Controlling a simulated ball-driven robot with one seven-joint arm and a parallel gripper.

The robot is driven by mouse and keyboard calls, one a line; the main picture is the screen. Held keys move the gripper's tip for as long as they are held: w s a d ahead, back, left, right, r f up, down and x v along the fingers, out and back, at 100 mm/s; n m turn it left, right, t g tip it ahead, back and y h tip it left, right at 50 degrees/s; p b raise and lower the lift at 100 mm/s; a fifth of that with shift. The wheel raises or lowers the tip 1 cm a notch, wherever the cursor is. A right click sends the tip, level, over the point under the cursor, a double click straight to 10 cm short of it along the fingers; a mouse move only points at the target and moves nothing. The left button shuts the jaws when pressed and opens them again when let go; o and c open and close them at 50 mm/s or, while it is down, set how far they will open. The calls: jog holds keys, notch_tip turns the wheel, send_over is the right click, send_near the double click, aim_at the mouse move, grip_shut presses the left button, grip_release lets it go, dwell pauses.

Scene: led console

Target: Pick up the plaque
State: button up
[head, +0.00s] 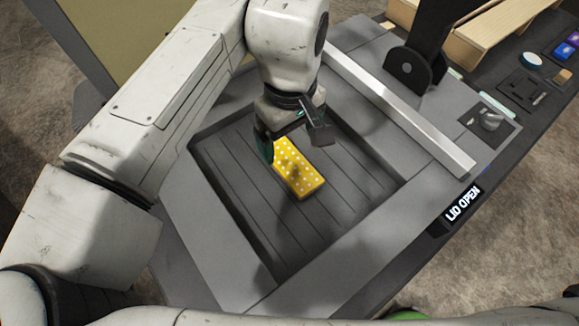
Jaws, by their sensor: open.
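The plaque (304,181) is a yellow rectangular block with rows of pale dots on top. It lies flat on the grooved dark floor of a recessed bay in the console. My gripper (293,150) is open above the plaque's far end, one finger at its left and one at its upper right. The gripper hides part of the far end. I cannot tell how high the fingertips are above the plaque or whether they touch it.
The recessed bay (350,205) has raised grey walls all round. A light metal bar (400,110) crosses behind it. A sign (462,204) reads "LID OPEN" at the right. The bay's near floor is clear.

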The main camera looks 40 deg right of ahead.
aim_at(291, 163)
jog(key=shift+s+a+f+b, duration=0.1)
jog(key=shift+s+f+b, duration=0.05)
jog(key=shift+f+b, duration=1.6)
jog(key=shift+s+f+b, duration=0.1)
jog(key=shift+f+b, duration=1.5)
jog(key=shift+f, duration=0.1)
jog(key=c, duration=1.2)
jog(key=shift+r+p, duration=0.2)
jog(key=shift+p, duration=0.1)
